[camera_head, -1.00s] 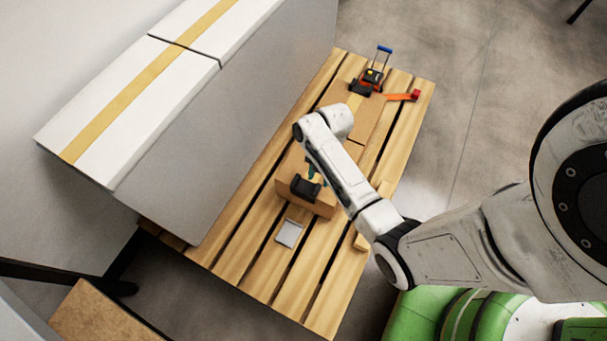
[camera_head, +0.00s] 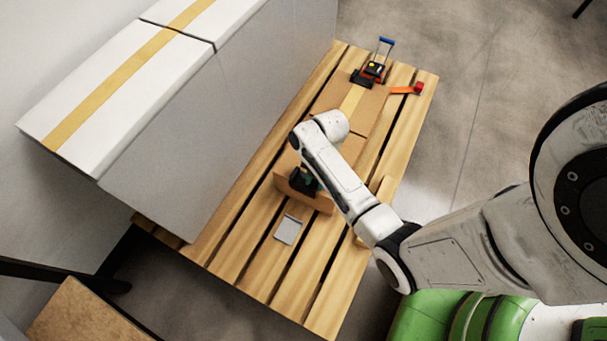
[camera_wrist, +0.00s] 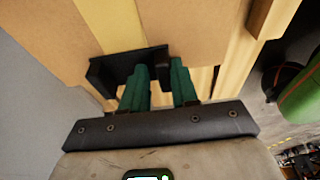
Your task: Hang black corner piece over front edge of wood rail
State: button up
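My gripper (camera_wrist: 160,75) has teal fingers, a narrow gap apart, and appears shut on the piece. In the head view my gripper (camera_head: 314,178) is mostly hidden by my arm. Whether the piece touches the rail cannot be told.
A flat grey plate (camera_head: 287,229) lies on the slatted table (camera_head: 245,262) nearer the front. A tall grey-white box (camera_head: 215,125) stands along the left.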

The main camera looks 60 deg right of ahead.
jog(key=shift+s+a+f, duration=0.25)
jog(key=shift+f, duration=0.25)
jog(key=shift+s+a+f, duration=0.2)
jog(key=shift+f, duration=0.3)
grip_shut()
jog(key=shift+w+r+p, duration=0.1)
jog(key=shift+r+p, duration=0.55)
jog(key=shift+p, duration=0.1)
jog(key=shift+p+v, duration=1.55)
jog(key=shift+v, duration=0.05)
jog(key=shift+w+a+r+p, duration=0.1)
jog(key=shift+r+p, duration=0.45)
jog(key=shift+w+a+r+p, duration=0.1)
jog(key=shift+r+p, duration=0.45)
